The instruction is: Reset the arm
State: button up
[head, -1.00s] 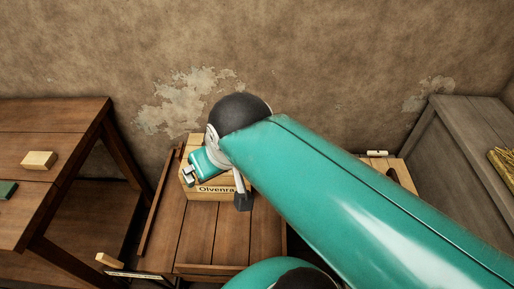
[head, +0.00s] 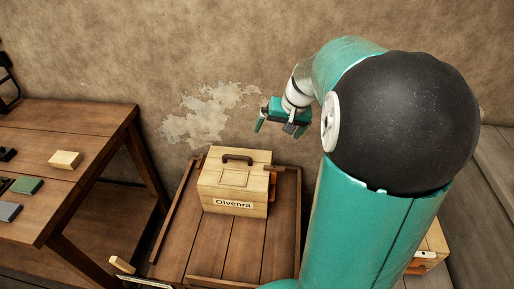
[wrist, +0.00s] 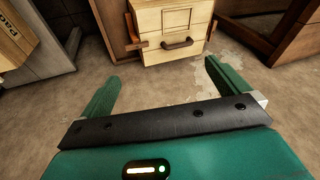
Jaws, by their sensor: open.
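My gripper (head: 278,125) is open and empty in the head view, held in the air above and to the right of a wooden box. In the wrist view, the two green fingers of my gripper (wrist: 160,85) are spread apart with nothing between them. The light wooden box (head: 233,185) has a dark handle on top and a label reading "Olvenra". It stands on a brown wooden cart or low table, apart from my gripper. The box also shows at the top of the wrist view (wrist: 172,22).
A wooden table (head: 90,118) on the left holds a light block (head: 65,160), a green block (head: 26,185) and a grey block (head: 8,211). The slatted brown cart (head: 205,250) has raised edges. Another wooden box (head: 432,245) is partly hidden behind my arm. A worn wall stands behind.

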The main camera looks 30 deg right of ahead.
jog(key=w+d+f+m, duration=0.1)
jog(key=d+f+m, duration=0.1)
jog(key=d+f, duration=0.7)
jog(key=w+x, duration=0.1)
jog(key=x, duration=0.7)
jog(key=shift+d+y, duration=0.3)
jog(key=shift+d, duration=0.3)
jog(key=shift+r, duration=0.25)
jog(key=v, duration=0.9)
jog(key=shift+s+r, duration=0.3)
jog(key=shift+s, duration=0.05)
